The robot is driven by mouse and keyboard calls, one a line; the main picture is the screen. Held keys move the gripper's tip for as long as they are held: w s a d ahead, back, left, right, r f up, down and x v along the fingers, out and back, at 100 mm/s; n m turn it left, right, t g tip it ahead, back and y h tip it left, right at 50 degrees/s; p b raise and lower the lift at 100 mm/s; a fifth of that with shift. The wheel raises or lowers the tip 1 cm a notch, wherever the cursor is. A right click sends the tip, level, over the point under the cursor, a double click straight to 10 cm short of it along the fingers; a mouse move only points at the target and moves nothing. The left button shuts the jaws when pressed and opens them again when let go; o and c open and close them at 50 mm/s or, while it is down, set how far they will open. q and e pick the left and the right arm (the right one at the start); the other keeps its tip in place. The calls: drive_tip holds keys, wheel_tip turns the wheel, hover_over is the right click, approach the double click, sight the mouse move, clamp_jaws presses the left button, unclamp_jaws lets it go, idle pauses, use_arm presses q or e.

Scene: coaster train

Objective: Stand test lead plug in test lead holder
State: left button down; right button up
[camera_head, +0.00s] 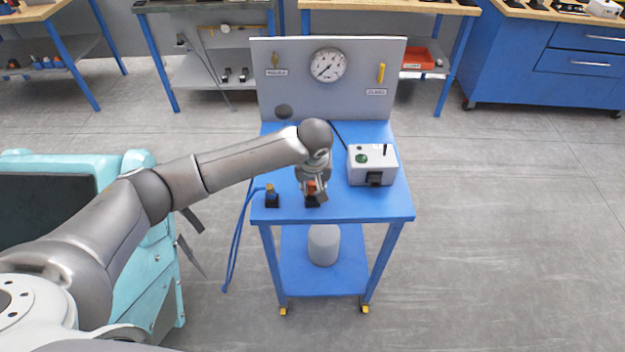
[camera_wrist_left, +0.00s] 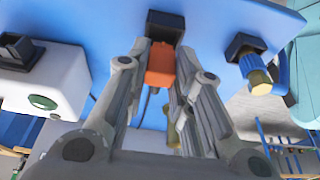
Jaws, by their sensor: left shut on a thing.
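My left gripper (camera_head: 314,192) is shut on an orange plug (camera_wrist_left: 161,64) above the front part of the blue cart top. The plug also shows between the fingers in the head view (camera_head: 311,187). A black holder (camera_head: 312,202) is right at the plug's far end, and it shows beyond the fingertips in the wrist view (camera_wrist_left: 165,26). The plug looks in line with it; I cannot tell how deep it sits. A second black holder (camera_head: 272,201) to the left has a yellow-topped plug (camera_head: 270,188) upright in it. My right gripper is not in view.
A white box (camera_head: 370,170) with a green button stands to the right of the gripper. A grey panel with a gauge (camera_head: 328,65) rises at the back. A blue cable (camera_head: 238,235) hangs over the left edge. The cart's front right corner is clear.

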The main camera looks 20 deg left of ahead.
sight(313, 189)
use_arm(q)
drive_tip(key=p, duration=0.3)
idle(2.9)
drive_tip(key=shift+f+b, duration=0.6)
drive_tip(key=shift+f, duration=1)
idle(0.5)
drive_tip(key=shift+r, duration=0.1)
drive_tip(key=shift+r+p, duration=1.4)
drive_tip(key=shift+p, duration=0.2)
drive_tip(key=shift+p, duration=0.4)
idle(0.6)
